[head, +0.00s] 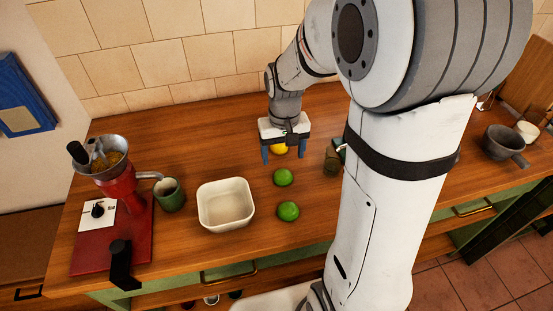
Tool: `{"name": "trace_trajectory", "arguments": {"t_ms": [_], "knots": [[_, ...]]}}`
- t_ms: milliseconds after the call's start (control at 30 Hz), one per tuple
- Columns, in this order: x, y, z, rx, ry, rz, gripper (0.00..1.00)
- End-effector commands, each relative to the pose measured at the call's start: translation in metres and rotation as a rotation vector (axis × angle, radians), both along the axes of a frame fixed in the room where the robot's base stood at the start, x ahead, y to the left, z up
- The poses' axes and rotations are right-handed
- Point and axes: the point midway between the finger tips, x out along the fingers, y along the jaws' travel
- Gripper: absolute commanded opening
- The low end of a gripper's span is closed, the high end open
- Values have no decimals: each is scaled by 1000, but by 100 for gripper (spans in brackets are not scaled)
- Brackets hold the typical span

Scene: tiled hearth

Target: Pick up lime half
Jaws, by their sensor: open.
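Two green lime pieces lie on the wooden counter (245,140): one lime (284,177) near the middle, the other lime (288,211) closer to the front edge. I see only their rounded green tops, so I cannot tell whether they are halves. My gripper (284,154) points down at the back of the counter, behind both limes. Its dark fingers are open and apart. A yellow fruit (279,148) shows between the fingers, partly hidden by the gripper; I cannot tell whether they touch it.
A cream square bowl (225,222) stands left of the limes. A glass jar (332,161) stands right of the gripper, beside my arm. A grey pot (502,143) is at the right.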

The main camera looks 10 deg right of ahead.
Motion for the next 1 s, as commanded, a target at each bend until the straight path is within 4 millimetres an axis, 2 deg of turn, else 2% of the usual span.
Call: {"name": "trace_trajectory", "arguments": {"t_ms": [533,833,1000], "knots": [[-1,-1,-70,0,4,1,73],[0,0,-75,0,1,2,73],[0,0,-75,0,1,2,60]]}}
